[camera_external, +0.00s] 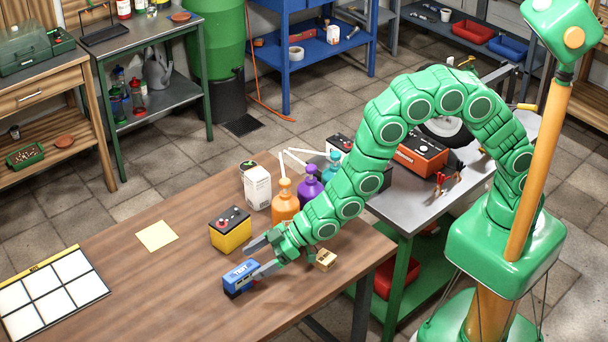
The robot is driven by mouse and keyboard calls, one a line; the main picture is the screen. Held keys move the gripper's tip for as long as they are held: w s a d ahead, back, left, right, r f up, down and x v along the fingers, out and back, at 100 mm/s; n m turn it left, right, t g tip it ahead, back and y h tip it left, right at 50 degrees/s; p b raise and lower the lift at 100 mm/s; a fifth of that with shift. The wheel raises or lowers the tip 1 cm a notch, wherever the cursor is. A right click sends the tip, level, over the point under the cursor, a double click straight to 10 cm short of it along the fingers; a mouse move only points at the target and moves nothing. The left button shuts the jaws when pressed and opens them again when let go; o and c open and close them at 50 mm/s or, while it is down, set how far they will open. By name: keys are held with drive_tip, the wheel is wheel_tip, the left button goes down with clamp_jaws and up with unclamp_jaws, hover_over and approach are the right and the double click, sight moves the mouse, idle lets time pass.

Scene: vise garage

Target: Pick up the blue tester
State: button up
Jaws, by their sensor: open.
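The blue tester (240,278) is a small blue box with a white label, lying on the brown wooden table (180,280) near its front edge. My gripper (254,258) comes in from the right, low over the table. Its grey jaws are open, one beside the tester's right end and the other farther back near the yellow box. I cannot tell whether the nearer jaw touches the tester. The tester's right end is partly hidden by the jaw.
A yellow and black battery-like box (230,231) stands just behind the gripper. A small tan box (326,259) lies right of it. Orange (286,205) and purple (309,187) pump bottles and a white carton (257,187) stand behind. The table's left has a yellow note (157,236) and a white grid sheet (55,294).

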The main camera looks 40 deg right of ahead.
sight(242, 278)
drive_tip(key=shift+x, duration=1.45)
drive_tip(key=shift+c, duration=0.3)
drive_tip(key=c, duration=1.4)
